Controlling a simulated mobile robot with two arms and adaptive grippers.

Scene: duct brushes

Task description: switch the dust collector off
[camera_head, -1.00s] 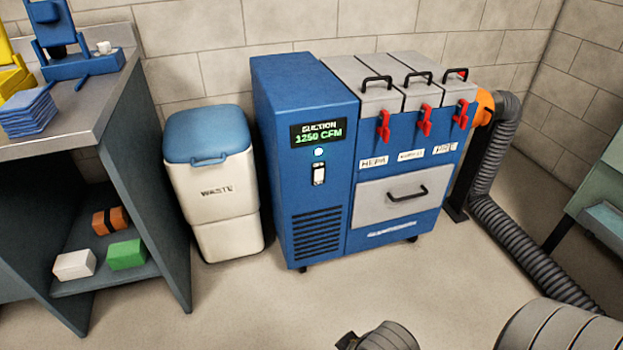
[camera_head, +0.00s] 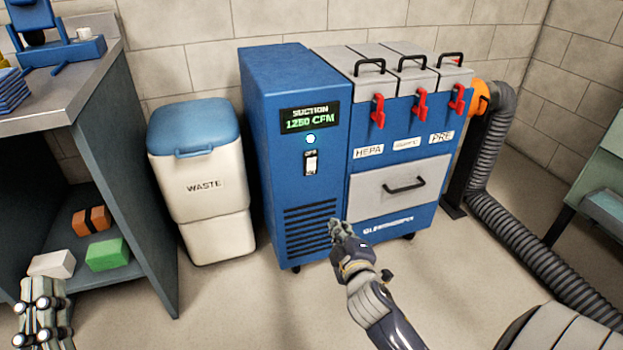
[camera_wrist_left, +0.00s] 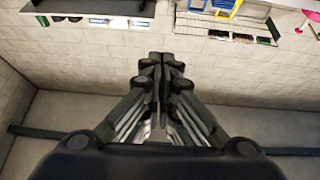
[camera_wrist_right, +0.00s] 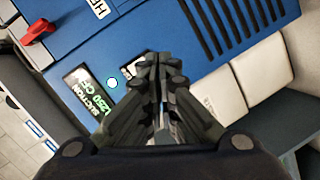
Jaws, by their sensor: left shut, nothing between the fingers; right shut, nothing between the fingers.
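The blue dust collector (camera_head: 265,120) stands against the wall in the head view. Its display (camera_head: 310,119) is lit green and reads SUCTION 1250 CFM. A round pale light (camera_head: 310,139) glows below it, and under that is the rocker switch (camera_head: 311,163) on a dark plate. My right gripper (camera_head: 338,230) is shut and empty, low in front of the vent slots and below the switch. In the right wrist view the shut fingers (camera_wrist_right: 158,62) partly cover the switch plate (camera_wrist_right: 134,76). My left gripper (camera_head: 42,285) is shut and empty at the lower left; its fingers show in the left wrist view (camera_wrist_left: 161,62).
A white waste bin (camera_head: 205,185) with a blue lid stands left of the collector. A workbench (camera_head: 100,100) with boxes on its lower shelf is further left. A grey hose (camera_head: 530,255) runs along the floor at right. The floor before the collector is open.

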